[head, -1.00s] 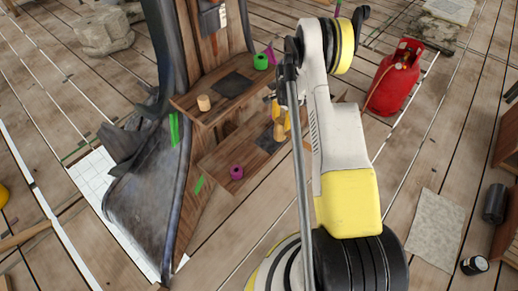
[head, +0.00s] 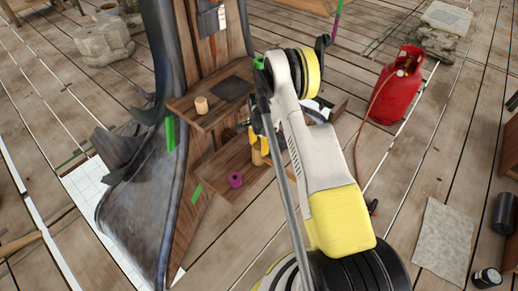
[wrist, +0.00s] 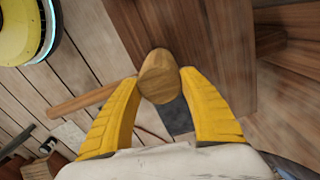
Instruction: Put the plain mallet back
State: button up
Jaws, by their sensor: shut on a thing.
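The plain mallet (wrist: 158,77) has a light wooden cylindrical head, and a long wooden handle points left from it in the wrist view. My gripper (wrist: 161,80) is shut on it, with one yellow finger on each side of the head. In the head view, my gripper (head: 260,146) and the mallet head (head: 258,158) are at the lower wooden shelf (head: 215,172). A dark square patch (wrist: 174,117) on the wood shows just below the mallet head in the wrist view. Whether the mallet touches the shelf I cannot tell.
A purple ring (head: 235,180) lies on the lower shelf, left of my gripper. The upper shelf (head: 185,108) carries a short wooden cylinder (head: 201,105) and a dark patch (head: 231,88). A red gas bottle (head: 397,85) stands on the plank floor to the right.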

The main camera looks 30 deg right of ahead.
jog(key=shift+r, duration=0.1)
jog(key=o, duration=1.3)
notch_tip(320, 180, up, 12)
jog(key=p, duration=0.4)
jog(key=shift+p, duration=0.3)
